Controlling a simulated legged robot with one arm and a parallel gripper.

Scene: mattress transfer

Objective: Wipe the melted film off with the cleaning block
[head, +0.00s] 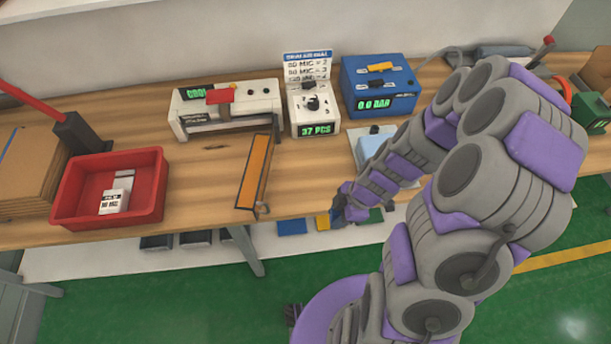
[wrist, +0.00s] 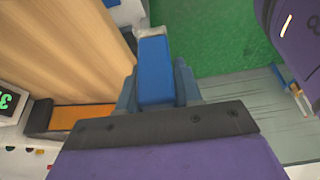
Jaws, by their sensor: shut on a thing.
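My gripper (head: 345,210) is at the front edge of the bench, right of the orange bar. In the wrist view its fingers (wrist: 157,88) are closed on a blue block (wrist: 155,70), which looks like the cleaning block. I cannot make the block out in the head view. The sealer-like machine (head: 232,122), white with a green display, stands at the back of the bench. A dark-framed bar with an orange face (head: 254,172) lies in front of it; its orange face also shows in the wrist view (wrist: 80,117). I cannot make out any melted film.
A red bin (head: 75,205) with white packets stands at left, beside cardboard (head: 30,165). A counter box (head: 315,128) reading 37 PCS and a blue pressure box (head: 365,100) stand at the back. A light-blue device (head: 373,148) is near my arm. Bare wood lies right of the orange bar.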

